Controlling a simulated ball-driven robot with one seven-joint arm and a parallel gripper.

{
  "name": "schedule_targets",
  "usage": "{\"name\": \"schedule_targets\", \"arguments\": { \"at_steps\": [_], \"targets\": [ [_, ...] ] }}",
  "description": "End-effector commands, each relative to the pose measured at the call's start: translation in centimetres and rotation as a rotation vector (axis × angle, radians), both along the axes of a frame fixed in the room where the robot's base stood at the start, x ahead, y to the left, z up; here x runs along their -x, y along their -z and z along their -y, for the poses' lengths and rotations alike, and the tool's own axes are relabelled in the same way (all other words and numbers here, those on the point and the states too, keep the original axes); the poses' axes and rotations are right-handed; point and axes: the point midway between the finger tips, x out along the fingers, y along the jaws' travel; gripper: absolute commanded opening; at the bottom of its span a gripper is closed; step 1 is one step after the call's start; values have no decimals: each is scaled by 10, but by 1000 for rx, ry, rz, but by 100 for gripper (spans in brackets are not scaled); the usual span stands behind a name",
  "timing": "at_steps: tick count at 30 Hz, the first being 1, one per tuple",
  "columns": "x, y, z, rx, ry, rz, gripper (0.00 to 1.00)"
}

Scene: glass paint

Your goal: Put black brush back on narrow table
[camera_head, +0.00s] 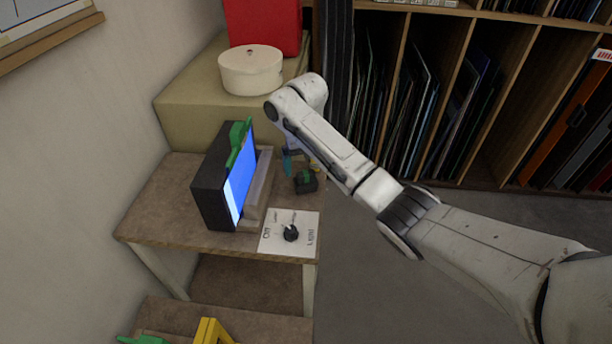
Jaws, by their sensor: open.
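The narrow table (165,205) is a brown-topped table against the left wall. My gripper (300,160) is low over the table's right rear part, small and partly hidden by my own arm. It is open, and I cannot make out anything held in it. A small black object with a green part (306,182) is on the tabletop just below my gripper. I cannot tell whether it is the black brush. No brush shape shows clearly in this view.
A black box with a blue face (240,185) stands on the table, left of my gripper. A white panel with a black knob (275,243) lies at the front. A round white box (250,70) stands behind. Shelves (470,90) line the back; floor (400,300) is clear at right.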

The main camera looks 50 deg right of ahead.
Motion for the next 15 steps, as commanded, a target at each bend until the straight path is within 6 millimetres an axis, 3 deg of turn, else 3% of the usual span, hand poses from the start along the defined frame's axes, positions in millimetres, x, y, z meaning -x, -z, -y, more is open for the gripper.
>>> {"name": "schedule_targets", "arguments": {
  "at_steps": [6, 15],
  "targets": [
    [-1, -44, 0, 1, -1, 2, 95],
    [0, -63, 0, 0, -1, -1, 95]
  ]
}}
